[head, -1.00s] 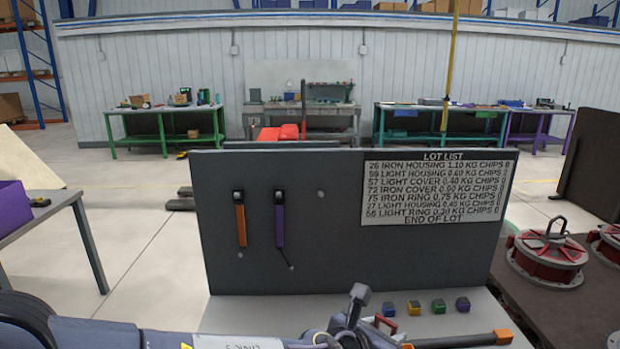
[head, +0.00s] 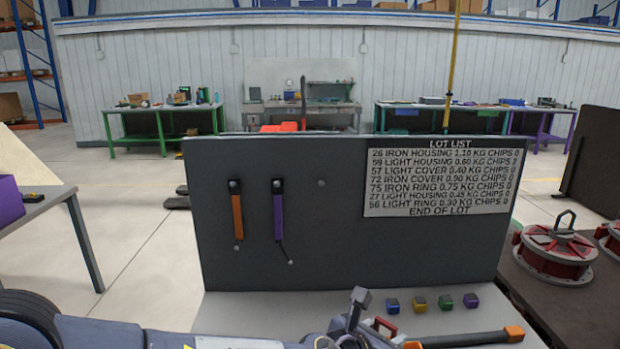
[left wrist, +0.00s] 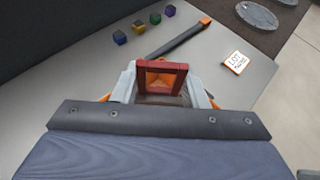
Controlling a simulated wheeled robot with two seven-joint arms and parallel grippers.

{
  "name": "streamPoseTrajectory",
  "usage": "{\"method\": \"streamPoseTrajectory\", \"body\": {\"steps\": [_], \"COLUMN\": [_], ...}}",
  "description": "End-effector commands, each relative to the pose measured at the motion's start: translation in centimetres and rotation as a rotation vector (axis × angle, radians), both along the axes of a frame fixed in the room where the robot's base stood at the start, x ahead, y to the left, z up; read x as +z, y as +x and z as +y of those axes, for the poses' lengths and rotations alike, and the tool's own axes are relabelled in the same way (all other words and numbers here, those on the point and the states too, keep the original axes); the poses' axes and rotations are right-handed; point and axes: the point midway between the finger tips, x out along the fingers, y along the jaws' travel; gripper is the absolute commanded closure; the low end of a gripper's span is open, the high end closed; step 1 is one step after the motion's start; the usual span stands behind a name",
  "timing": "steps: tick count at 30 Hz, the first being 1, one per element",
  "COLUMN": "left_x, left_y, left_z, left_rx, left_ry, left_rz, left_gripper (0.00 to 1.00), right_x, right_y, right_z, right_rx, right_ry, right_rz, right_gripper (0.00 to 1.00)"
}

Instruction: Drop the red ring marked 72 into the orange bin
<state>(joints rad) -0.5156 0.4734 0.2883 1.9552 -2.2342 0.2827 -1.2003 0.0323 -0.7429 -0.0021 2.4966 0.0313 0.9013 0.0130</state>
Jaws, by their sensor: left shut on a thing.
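A red square ring (left wrist: 161,79) is between the pale fingers of my left gripper (left wrist: 163,88), which is shut on it. It also shows at the bottom of the head view (head: 384,327), beside my left gripper (head: 362,322), just over the grey bench. I cannot read a number on it. I cannot make out an orange bin for certain. Orange-red shapes (head: 285,127) show behind the upright panel, partly hidden by it. My right gripper is not in view.
A grey panel (head: 270,270) with orange and purple handles and a lot list (head: 440,180) stands behind the bench (head: 250,310). Small coloured cubes (head: 419,303), a black orange-tipped bar (head: 470,340) and a tag (left wrist: 236,62) lie nearby. Red round housings (head: 553,252) are at right.

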Motion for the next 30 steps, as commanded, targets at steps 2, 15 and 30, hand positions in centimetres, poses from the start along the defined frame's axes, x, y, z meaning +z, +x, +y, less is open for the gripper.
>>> {"method": "streamPoseTrajectory", "body": {"steps": [2,15,30], "left_x": [-0.2,-0.2,1.0], "left_y": [0.1,0.0,-1.7], "left_z": [0.0,0.0,1.7], "left_rx": [0.001,0.001,0.002], "left_ry": [-0.003,-0.002,-0.001], "left_rz": [-0.004,-0.003,-0.003], "left_gripper": [1.00,0.35,0.35], "right_x": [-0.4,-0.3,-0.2], "right_y": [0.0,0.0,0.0], "right_z": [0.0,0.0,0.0], "right_rx": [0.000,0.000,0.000], "right_ry": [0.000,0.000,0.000], "right_rz": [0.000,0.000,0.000], "right_gripper": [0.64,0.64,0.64]}}
